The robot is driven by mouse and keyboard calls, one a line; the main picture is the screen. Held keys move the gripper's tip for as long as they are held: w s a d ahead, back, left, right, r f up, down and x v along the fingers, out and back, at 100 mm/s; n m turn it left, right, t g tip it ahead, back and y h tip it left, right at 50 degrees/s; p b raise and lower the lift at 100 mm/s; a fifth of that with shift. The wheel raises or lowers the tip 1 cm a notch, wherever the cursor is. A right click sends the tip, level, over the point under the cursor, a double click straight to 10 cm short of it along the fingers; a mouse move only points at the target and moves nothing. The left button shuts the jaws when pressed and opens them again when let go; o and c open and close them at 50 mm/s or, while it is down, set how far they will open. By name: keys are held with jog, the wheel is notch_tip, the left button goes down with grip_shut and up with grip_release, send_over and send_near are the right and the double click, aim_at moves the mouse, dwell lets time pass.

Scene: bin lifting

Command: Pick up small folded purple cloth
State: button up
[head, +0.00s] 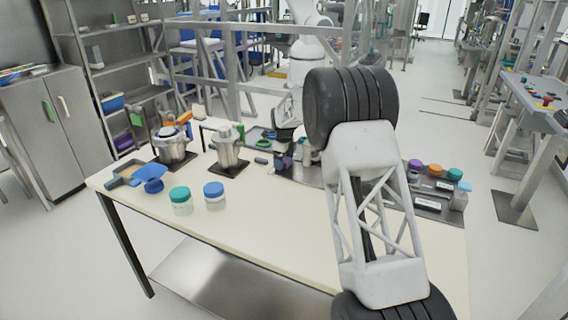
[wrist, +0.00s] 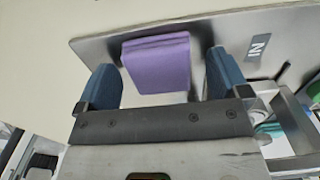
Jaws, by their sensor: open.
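The small folded purple cloth (wrist: 157,64) lies on a grey metal tray (wrist: 95,42) in the wrist view, its folded layers showing along the far edge. My gripper (wrist: 160,62) is open, with one blue finger on each side of the cloth. The cloth sits between the fingers with a gap on both sides. I cannot tell how far above the tray the fingertips are. In the head view my arm covers much of the tray area, and I cannot make out the cloth clearly there.
The pale table (head: 245,225) holds two metal pots (head: 172,148) (head: 228,152), a teal-lidded jar (head: 181,203), a blue-lidded jar (head: 215,198) and a blue scoop (head: 150,178) at left. Small coloured lids (head: 435,170) are at right. The table's front middle is clear.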

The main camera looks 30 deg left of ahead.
jog(key=shift+c, duration=0.2)
dwell(0.4)
jog(key=c, duration=1)
jog(key=shift+r, duration=0.15)
jog(key=shift+r, duration=1.5)
jog(key=shift+s+r, duration=0.1)
jog(key=shift+r, duration=0.05)
jog(key=shift+s+d+r, duration=0.2)
jog(key=shift+s+d, duration=1.35)
jog(key=shift+s, duration=0.6)
jog(key=shift+s+d+r, duration=0.25)
jog(key=shift+s+d, duration=1.3)
jog(key=shift+s, duration=0.55)
jog(key=shift+s+d+r, duration=0.2)
jog(key=shift+s+d, duration=1.35)
jog(key=shift+s, duration=0.6)
